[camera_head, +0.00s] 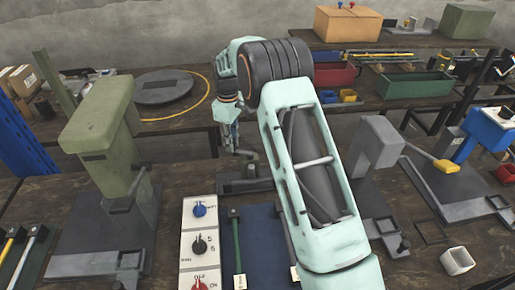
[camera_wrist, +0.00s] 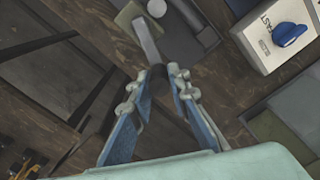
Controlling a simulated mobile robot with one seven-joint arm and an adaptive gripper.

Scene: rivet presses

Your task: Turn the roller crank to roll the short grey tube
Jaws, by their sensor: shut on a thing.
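My gripper (camera_head: 231,142) points down over the middle of the bench, at a small grey device with a flat base (camera_head: 240,185). In the wrist view my gripper (camera_wrist: 160,75) is closed around the dark end of a grey lever, which I take for the roller crank (camera_wrist: 148,42). The lever runs up from the fingertips to a grey base near a pale round knob (camera_wrist: 157,8). The short grey tube cannot be made out; my arm covers part of the device. A pale, short square tube (camera_head: 457,261) lies at the right.
A green press (camera_head: 100,125) stands to the left and a grey press (camera_head: 375,145) to the right. A white switch panel (camera_head: 200,240) with blue, black and red knobs lies in front, beside a blue mat (camera_head: 262,245). A rear bench holds bins and a round plate (camera_head: 163,87).

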